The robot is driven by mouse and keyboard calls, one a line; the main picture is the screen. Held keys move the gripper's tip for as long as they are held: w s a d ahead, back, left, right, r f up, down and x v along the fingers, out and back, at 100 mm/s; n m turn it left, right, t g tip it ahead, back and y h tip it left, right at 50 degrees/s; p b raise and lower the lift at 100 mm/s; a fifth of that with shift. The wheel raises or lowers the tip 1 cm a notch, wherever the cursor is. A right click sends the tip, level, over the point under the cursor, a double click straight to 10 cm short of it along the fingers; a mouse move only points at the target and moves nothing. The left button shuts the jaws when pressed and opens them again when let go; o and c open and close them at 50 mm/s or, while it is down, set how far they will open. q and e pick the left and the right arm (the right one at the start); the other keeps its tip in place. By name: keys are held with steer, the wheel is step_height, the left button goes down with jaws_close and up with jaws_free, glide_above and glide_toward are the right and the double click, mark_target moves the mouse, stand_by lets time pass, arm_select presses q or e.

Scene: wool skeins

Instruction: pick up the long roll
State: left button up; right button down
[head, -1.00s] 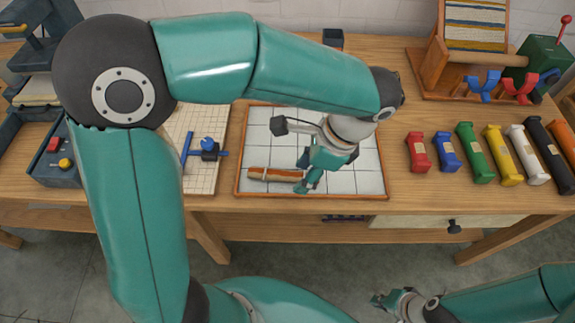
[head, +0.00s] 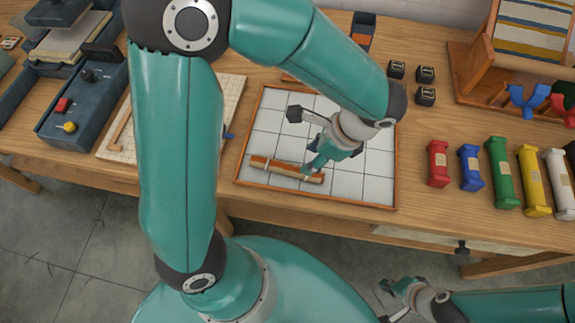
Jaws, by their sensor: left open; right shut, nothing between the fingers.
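A long roll (head: 272,166), orange and pale cream, lies near the front edge of the white tiled tray (head: 261,128). My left gripper (head: 313,166) is low over the tray, at the right end of the roll. It is open, and its fingers partly cover that end. Whether the fingers touch the roll or straddle it I cannot tell. My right gripper (head: 388,288) is shut and empty, low in front of the table and well away from the roll.
Small dark blocks (head: 425,97) sit behind. My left arm hides part of the table.

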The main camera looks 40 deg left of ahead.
mark_target(299, 169)
arm_select(q)
steer(key=shift+x, duration=3.9)
steer(key=shift+d, duration=0.25)
jaws_close()
